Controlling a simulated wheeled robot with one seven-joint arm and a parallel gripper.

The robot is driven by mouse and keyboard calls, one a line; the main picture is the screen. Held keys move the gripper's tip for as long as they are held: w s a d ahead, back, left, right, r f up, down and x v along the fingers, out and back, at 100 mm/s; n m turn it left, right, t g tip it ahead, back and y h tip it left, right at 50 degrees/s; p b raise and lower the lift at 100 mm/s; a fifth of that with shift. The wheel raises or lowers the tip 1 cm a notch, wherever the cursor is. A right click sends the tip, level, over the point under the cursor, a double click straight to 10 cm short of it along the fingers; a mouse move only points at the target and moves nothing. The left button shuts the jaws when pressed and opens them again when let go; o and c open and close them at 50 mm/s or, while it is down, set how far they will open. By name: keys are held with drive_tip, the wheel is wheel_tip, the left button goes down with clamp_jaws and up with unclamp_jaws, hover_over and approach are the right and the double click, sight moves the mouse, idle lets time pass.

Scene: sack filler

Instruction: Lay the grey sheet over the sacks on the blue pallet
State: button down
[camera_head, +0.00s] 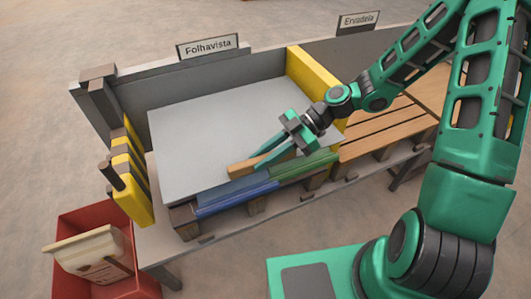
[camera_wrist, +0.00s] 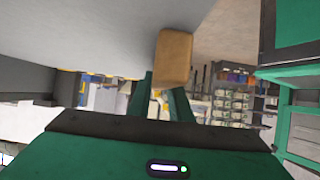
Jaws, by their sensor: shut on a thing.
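The grey sheet (camera_head: 205,130) is a flat, stiff-looking panel spread level across the left bay, above a pallet front with a blue strip (camera_head: 235,198). My gripper (camera_head: 262,160) is shut on a tan block-shaped grip (camera_head: 240,169) at the sheet's front edge. The wrist view shows the grip (camera_wrist: 173,58) beyond the fingers, against the sheet's grey face (camera_wrist: 100,30). No sacks show on the blue pallet; the sheet hides whatever lies under it. I cannot tell whether the sheet rests on anything.
A green strip (camera_head: 305,166) continues right of the blue one. A yellow divider (camera_head: 315,80) separates the "Folhavista" bay from bare wooden slats (camera_head: 390,125) under the "Ervadela" sign (camera_head: 358,22). A yellow-and-black post (camera_head: 128,175) stands left. A red bin (camera_head: 85,215) holds a pale sack (camera_head: 90,250).

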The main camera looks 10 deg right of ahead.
sight(278, 147)
drive_tip(key=shift+w+a+f, duration=0.2)
drive_tip(key=shift+w+f, duration=0.35)
drive_tip(key=shift+f, duration=0.45)
drive_tip(key=shift+w+a+f, duration=0.15)
drive_tip(key=shift+w+f, duration=0.45)
drive_tip(key=shift+f, duration=0.35)
drive_tip(key=shift+w+a+f, duration=0.2)
drive_tip(key=shift+w+f, duration=0.35)
drive_tip(key=shift+f, duration=0.45)
drive_tip(key=c, duration=1.5)
unclamp_jaws()
drive_tip(key=shift+c, duration=0.2)
drive_tip(key=v, duration=0.7)
drive_tip(key=shift+w+d, duration=0.1)
drive_tip(key=shift+d, duration=0.15)
